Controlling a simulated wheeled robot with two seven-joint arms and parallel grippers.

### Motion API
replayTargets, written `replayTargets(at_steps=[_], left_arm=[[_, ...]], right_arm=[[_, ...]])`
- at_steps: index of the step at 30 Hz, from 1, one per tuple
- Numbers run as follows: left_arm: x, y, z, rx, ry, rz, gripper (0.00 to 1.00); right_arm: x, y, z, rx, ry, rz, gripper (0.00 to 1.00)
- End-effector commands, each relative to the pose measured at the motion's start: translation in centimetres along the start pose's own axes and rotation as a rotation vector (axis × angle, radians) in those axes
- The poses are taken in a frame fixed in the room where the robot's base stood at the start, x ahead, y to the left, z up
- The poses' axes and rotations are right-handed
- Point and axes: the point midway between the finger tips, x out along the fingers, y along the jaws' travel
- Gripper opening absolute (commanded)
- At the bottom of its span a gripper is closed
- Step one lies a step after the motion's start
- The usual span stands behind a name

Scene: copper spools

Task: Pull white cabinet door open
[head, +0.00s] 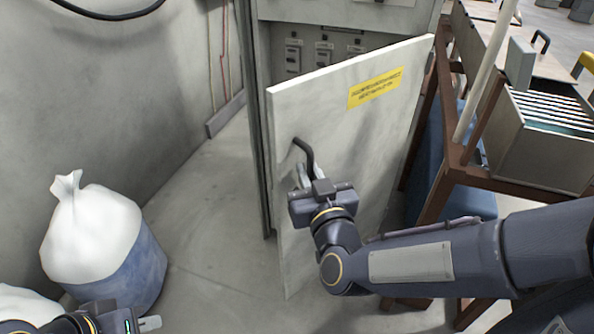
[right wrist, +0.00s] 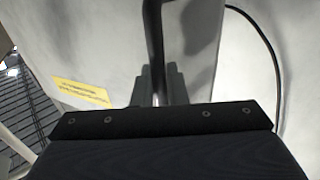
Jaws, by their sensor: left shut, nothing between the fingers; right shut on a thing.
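The white cabinet door (head: 350,130) stands partly open, swung out from the grey cabinet (head: 330,12), with a yellow label (head: 375,88) near its top. Its dark handle (head: 304,152) is on the left part of the door. My right gripper (head: 303,176) is shut on the handle; in the right wrist view the dark handle bar (right wrist: 154,50) runs down between the fingers (right wrist: 156,88).
A brown-framed rack (head: 470,180) with a grey box of files (head: 550,130) stands to the right, close to the door. The floor (head: 215,220) left of the door is clear.

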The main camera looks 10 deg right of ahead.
Motion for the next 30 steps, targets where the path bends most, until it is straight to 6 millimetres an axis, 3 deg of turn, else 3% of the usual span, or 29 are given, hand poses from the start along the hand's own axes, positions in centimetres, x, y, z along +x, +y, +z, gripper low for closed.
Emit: replayTargets(at_steps=[17, 18, 21, 30], left_arm=[[0.0, 0.0, -0.01, 0.0, 0.0, 0.0, 0.0], [0.0, 0.0, -0.01, 0.0, 0.0, 0.0, 0.0], [0.0, 0.0, -0.01, 0.0, 0.0, 0.0, 0.0], [-0.2, 0.09, -0.1, 0.0, 0.0, 0.0, 0.0]], right_arm=[[-0.46, 0.6, -0.04, 0.001, 0.001, 0.005, 0.0], [-0.46, 0.6, -0.04, 0.001, 0.001, 0.005, 0.18], [-0.45, 0.63, -0.03, 0.001, 0.0, 0.006, 0.29], [-0.43, 0.69, -0.28, 0.001, 0.0, 0.008, 0.29]])
